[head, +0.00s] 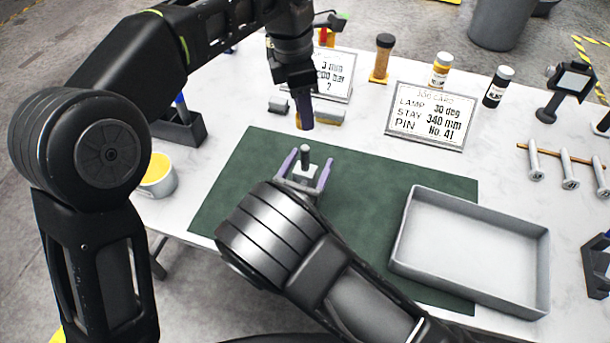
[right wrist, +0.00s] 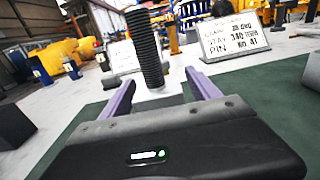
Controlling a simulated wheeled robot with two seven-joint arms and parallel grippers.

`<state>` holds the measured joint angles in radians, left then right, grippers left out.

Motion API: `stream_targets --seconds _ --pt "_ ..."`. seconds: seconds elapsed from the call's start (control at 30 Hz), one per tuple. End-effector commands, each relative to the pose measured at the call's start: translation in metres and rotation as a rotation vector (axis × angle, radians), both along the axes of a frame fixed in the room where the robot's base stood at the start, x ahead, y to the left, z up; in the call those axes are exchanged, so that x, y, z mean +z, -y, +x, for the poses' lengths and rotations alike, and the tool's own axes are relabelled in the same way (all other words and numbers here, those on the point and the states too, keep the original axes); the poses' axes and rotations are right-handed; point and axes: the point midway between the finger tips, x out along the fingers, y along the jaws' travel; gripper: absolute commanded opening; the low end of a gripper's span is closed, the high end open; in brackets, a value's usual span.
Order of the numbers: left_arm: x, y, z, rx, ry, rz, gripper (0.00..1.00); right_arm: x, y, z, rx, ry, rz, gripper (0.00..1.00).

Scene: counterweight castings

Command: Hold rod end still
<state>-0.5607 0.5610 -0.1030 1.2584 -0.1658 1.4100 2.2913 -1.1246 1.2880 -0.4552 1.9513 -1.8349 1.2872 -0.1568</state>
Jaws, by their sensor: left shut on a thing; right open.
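A dark threaded rod end (head: 304,156) stands upright from a pale block on the green mat (head: 232,190). In the right wrist view the threaded rod (right wrist: 145,47) rises between the purple fingers of my right gripper (right wrist: 163,92). My right gripper (head: 304,176) is open, one finger on each side of the rod, with gaps showing. My left gripper (head: 305,122) points down above and behind the rod, apart from it. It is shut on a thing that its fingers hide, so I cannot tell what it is.
A grey empty tray (head: 536,237) lies at the right, partly on the mat. A yellow-filled cup (head: 158,177) is at the left edge. Bolts (head: 568,170) lie far right.

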Motion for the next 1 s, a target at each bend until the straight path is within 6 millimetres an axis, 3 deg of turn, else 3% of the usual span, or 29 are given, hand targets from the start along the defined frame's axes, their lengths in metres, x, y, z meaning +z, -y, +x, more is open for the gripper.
stream_targets --seconds 0.23,1.0 --pt "0.0001 0.0000 0.0000 0.000 0.000 0.000 0.00 0.0000 0.0000 0.0003 0.000 0.000 0.000 0.71" --pt "0.0001 0.0000 0.0000 0.000 0.000 0.000 0.00 0.0001 -0.0001 0.0000 0.000 0.000 0.000 0.08"
